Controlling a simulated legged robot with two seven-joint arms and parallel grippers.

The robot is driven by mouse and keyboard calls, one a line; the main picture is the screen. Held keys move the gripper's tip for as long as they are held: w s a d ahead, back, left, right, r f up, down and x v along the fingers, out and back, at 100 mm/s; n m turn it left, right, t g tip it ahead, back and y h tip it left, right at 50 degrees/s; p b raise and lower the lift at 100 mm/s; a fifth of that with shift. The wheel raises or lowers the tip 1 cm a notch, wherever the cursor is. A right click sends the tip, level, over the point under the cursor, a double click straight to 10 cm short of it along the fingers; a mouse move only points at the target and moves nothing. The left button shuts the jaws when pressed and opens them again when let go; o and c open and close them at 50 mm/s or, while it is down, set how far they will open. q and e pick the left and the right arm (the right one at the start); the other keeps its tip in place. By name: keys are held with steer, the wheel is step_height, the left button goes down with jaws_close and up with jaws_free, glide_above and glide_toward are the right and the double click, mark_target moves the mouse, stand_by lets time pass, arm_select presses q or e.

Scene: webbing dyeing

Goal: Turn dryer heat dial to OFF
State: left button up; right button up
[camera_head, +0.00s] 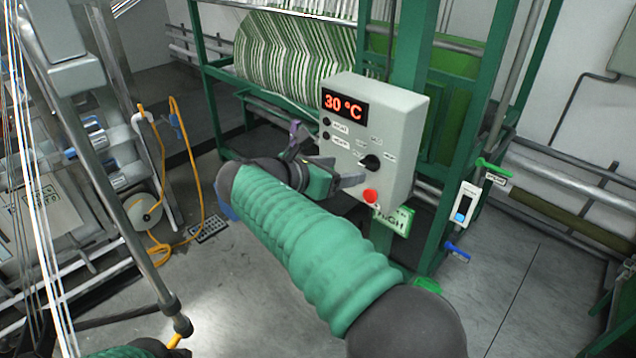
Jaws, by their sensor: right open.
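The dryer control box (405,135) is a light grey box on a green frame, with a red display (344,106) reading 30 °C. The heat dial (370,162) is a black knob on its front face, with small labels around it. Its light pointer seems to face right, toward the label that looks like HIGH. My right gripper (328,158) is open and empty, in front of the box, left of and slightly below the dial. I see no contact with the dial. A bit of my left sleeve shows at the bottom left, but its gripper is not visible.
A red button (370,196) sits below the dial, near my right gripper. A green tag (396,220) reading HIGH hangs under the box. A white switch box (465,203) is on the right. Striped webbing (290,60) fills the frame behind. An orange hose (198,180) hangs left.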

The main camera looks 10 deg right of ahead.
arm_select(q)
steer(key=f, duration=0.1)
steer(key=b, duration=0.1)
steer(key=f, duration=0.1)
steer(key=shift+a+f+b, duration=0.25)
steer(key=shift+f+b, duration=0.1)
arm_select(e)
steer(key=v, duration=0.8)
steer(key=shift+a, duration=0.45)
